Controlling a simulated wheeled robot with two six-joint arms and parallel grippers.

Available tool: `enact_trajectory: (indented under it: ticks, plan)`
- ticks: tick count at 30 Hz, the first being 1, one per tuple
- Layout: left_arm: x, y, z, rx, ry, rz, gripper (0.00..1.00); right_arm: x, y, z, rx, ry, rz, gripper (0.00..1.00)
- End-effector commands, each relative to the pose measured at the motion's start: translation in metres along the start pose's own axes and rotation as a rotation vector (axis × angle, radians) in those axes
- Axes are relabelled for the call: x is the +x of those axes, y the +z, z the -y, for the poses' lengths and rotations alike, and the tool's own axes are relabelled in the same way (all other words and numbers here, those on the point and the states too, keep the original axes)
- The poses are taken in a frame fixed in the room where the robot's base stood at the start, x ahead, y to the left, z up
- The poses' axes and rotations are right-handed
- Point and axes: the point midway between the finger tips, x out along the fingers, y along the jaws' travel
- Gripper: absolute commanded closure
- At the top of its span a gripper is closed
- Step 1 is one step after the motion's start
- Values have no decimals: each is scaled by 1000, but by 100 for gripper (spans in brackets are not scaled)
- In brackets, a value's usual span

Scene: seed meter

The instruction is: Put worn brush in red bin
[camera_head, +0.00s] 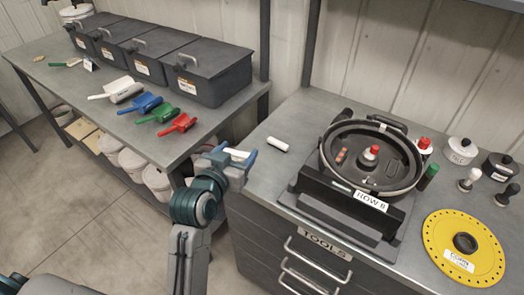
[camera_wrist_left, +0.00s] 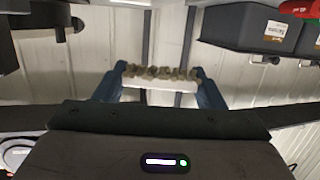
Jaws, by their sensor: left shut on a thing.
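My left gripper (camera_head: 233,156) is shut on a white brush (camera_head: 238,152), held in the gap between the table and the tool cabinet. In the left wrist view the brush (camera_wrist_left: 158,80) lies crosswise between the blue fingertips, with uneven, clumped tan bristles along one edge. No red bin shows in either view. My right gripper is not in view.
A white block-like piece (camera_head: 278,144) lies on the cabinet top beside the round seed meter (camera_head: 371,158). A yellow disc (camera_head: 440,240) lies at right. The left table holds black lidded bins (camera_head: 208,72) and blue, green and red scoops (camera_head: 177,124).

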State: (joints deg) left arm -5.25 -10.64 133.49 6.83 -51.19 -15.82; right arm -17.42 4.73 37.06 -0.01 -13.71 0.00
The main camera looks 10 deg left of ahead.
Motion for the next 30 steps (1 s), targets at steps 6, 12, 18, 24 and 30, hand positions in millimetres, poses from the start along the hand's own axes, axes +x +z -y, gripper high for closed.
enact_trajectory:
  ticks: [6,12,18,24,30]
  plan:
    - [38,-19,-19,41,169,-2,58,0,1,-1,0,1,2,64]
    - [48,-24,-26,54,227,-2,58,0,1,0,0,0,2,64]
    - [47,-24,-26,54,227,-1,58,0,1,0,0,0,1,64]
    - [51,-1,-26,53,228,5,58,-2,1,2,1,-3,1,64]
    - [56,24,-25,53,227,2,58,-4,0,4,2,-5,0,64]
